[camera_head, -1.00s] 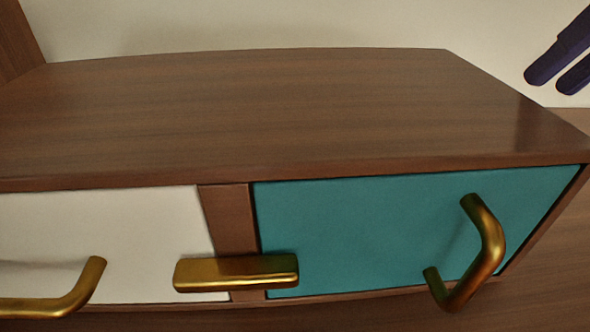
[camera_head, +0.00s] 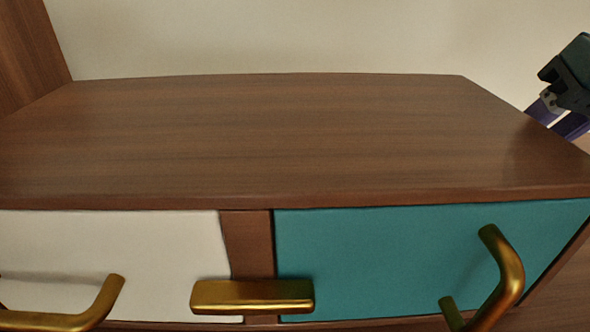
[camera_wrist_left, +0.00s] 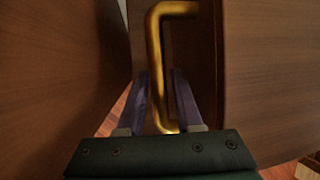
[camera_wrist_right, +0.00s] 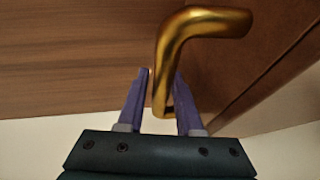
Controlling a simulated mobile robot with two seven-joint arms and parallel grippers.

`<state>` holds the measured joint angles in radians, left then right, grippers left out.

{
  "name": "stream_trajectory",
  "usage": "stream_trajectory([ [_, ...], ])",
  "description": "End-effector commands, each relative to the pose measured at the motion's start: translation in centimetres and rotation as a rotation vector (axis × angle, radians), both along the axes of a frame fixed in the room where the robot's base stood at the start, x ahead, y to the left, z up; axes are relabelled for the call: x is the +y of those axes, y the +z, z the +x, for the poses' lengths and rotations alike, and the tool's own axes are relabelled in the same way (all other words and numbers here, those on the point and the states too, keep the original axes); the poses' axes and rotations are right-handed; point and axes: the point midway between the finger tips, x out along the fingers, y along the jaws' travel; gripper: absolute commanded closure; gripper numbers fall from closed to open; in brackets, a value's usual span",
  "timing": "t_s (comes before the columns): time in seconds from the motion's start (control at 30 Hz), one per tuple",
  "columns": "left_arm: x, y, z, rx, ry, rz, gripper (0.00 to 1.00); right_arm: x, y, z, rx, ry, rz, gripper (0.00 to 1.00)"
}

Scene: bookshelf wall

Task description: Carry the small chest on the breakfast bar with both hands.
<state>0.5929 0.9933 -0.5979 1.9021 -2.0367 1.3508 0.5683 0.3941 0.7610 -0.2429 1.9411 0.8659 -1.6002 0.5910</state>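The small chest (camera_head: 290,140) fills the head view, with a wooden top, a white front (camera_head: 110,250) and a teal front (camera_head: 400,260). Gold handles sit on its front. My right gripper (camera_head: 555,118) is at the right edge, beside the chest's far right corner. In the right wrist view, a gold handle (camera_wrist_right: 185,45) lies between my right gripper's spread fingers (camera_wrist_right: 162,85). In the left wrist view, another gold handle (camera_wrist_left: 155,45) lies between my left gripper's spread fingers (camera_wrist_left: 162,85). Firm contact does not show. My left gripper is outside the head view.
A pale wall (camera_head: 280,35) stands behind the chest. A brown wooden panel (camera_head: 30,55) rises at the back left. The chest's top is bare. A reddish wooden floor shows low in the left wrist view (camera_wrist_left: 115,115).

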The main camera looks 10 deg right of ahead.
Motion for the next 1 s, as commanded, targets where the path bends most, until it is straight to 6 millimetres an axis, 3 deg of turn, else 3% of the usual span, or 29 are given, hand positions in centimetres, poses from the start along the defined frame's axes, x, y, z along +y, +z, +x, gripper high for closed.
stream_trajectory([
  [0.37, -0.13, -0.61, 0.2, 0.001, -0.001, 0.001, 0.65, 0.07, -0.57, 0.26, -0.001, -0.001, -0.001, 0.65],
  [0.7, -0.12, -0.56, 0.21, 0.001, -0.001, 0.001, 1.0, 0.07, -0.54, 0.25, -0.001, -0.001, -0.001, 1.0],
  [1.0, -0.12, -0.54, 0.22, 0.0, -0.001, 0.001, 1.0, 0.05, -0.52, 0.25, -0.001, -0.001, -0.001, 1.0],
])
